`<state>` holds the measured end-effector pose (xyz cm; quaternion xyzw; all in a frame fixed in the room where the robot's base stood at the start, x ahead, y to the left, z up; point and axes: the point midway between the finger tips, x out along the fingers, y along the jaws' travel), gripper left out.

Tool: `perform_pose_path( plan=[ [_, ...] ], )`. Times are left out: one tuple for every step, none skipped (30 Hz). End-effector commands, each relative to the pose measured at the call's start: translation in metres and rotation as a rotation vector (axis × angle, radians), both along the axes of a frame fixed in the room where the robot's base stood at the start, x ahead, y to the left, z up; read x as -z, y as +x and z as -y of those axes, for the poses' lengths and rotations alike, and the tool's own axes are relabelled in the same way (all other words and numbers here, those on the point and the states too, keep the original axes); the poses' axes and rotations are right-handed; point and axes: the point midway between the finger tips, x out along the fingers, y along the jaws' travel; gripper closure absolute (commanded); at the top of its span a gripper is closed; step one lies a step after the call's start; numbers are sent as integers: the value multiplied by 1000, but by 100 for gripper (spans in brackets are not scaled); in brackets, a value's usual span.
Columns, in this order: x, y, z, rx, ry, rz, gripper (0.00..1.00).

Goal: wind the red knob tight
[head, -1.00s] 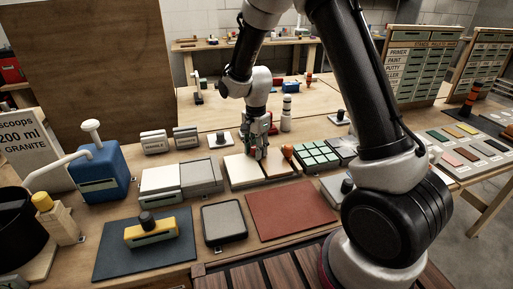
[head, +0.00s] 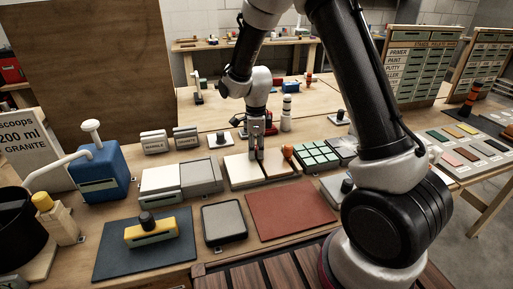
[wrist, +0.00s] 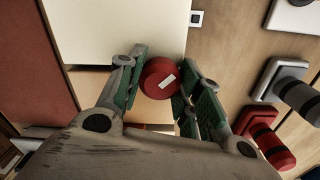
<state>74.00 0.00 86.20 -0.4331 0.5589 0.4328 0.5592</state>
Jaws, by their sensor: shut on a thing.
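The red knob (wrist: 160,77) is round with a white bar on its top, slanting from lower left to upper right in the wrist view. My gripper (wrist: 163,72) is shut on it, with one green-padded finger on each side. In the head view my gripper (head: 257,155) points down at the pale board (head: 241,172) and the brown panel beside it. The knob cannot be made out there, and its underside is hidden in the wrist view.
An orange ball-topped piece (head: 287,152) stands close to the right of my gripper. A red-and-black piece (wrist: 266,138) and a grey-based one (wrist: 290,85) lie to the right in the wrist view. A green-tiled pad (head: 316,157) is further right.

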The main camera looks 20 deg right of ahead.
Motion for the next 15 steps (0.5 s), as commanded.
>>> perform_pose_path(
  plan=[
    [1,0,0,25,0,0,99],
    [1,0,0,54,0,0,99],
    [1,0,0,107,0,0,99],
    [1,0,0,157,0,-1,99],
    [1,0,0,212,0,-1,99],
    [1,0,0,289,0,-1,99],
    [1,0,0,344,0,-1,99],
    [1,0,0,400,0,-1,99],
    [1,0,0,475,1,-1,99],
    [1,0,0,527,1,-1,99],
    [1,0,0,576,1,-1,99],
    [1,0,0,634,1,-1,99],
    [2,0,0,670,0,-1,99],
    [2,0,0,701,0,-1,99],
    [2,0,0,731,0,-1,99]
  ],
)
